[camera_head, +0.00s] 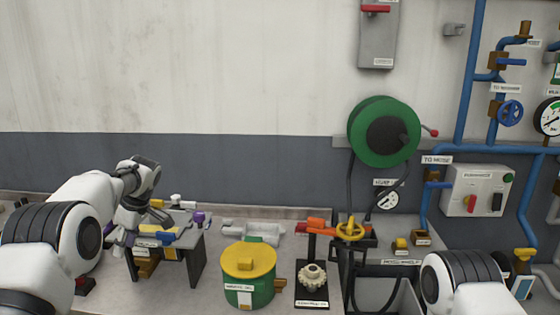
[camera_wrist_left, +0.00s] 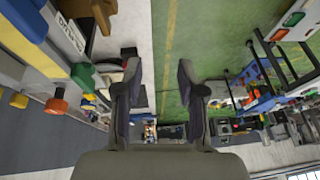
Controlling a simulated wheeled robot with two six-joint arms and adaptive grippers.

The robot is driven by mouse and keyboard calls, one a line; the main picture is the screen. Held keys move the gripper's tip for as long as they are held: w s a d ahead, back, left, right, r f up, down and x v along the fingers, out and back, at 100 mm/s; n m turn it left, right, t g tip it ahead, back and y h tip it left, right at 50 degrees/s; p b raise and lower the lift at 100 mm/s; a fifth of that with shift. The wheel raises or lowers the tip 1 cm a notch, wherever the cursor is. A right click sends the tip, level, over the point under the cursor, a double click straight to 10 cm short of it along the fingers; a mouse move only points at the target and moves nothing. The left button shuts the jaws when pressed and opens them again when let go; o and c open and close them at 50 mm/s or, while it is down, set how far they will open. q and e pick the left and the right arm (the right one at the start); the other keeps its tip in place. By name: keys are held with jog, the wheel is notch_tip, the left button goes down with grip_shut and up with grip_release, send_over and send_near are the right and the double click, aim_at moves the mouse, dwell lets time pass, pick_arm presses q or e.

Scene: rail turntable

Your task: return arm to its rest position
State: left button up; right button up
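My left arm (camera_head: 78,218) comes in from the left, bent, white with black joint rings. My left gripper (camera_head: 140,222) hangs in front of or over the small dark stand (camera_head: 190,250) at the left of the bench; the exact gap cannot be told. In the left wrist view my left gripper (camera_wrist_left: 158,76) has its two fingers well apart with nothing between them. My right arm (camera_head: 462,280) shows only as a white and black link at the lower right; its gripper is outside the view.
A green drum with a yellow lid (camera_head: 249,262), a white gear on a stand (camera_head: 312,276) and a yellow handwheel (camera_head: 350,229) stand on the bench. A green reel (camera_head: 384,132) and blue pipes (camera_head: 470,70) are on the wall. Green floor (camera_wrist_left: 205,50) shows beyond the fingers.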

pick_arm(q)
jog(key=s+d+f+m+g+h+b, duration=0.1)
jog(key=s+d+f+m+g+b, duration=0.15)
jog(key=s+f, duration=0.65)
jog(key=s+d+f+m+g+h+b, duration=0.1)
jog(key=s+d+f, duration=0.35)
jog(key=f, duration=0.95)
jog(key=s+d+f+m+g+b, duration=0.1)
jog(key=s+f, duration=0.8)
jog(key=f, duration=0.2)
jog(key=s+d+f+m+t+h+b, duration=0.1)
jog(key=s+d+f+m, duration=0.15)
jog(key=s, duration=0.65)
jog(key=s+d+f+m+h, duration=0.1)
jog(key=s+d+m, duration=0.15)
jog(key=s, duration=0.65)
jog(key=s+d+f+m+t+h+b, duration=0.1)
jog(key=s+f+m, duration=0.15)
jog(key=s, duration=0.65)
jog(key=w+m+t, duration=0.1)
jog(key=w+m, duration=0.1)
jog(key=w+m+t, duration=0.2)
jog(key=shift+r, duration=0.4)
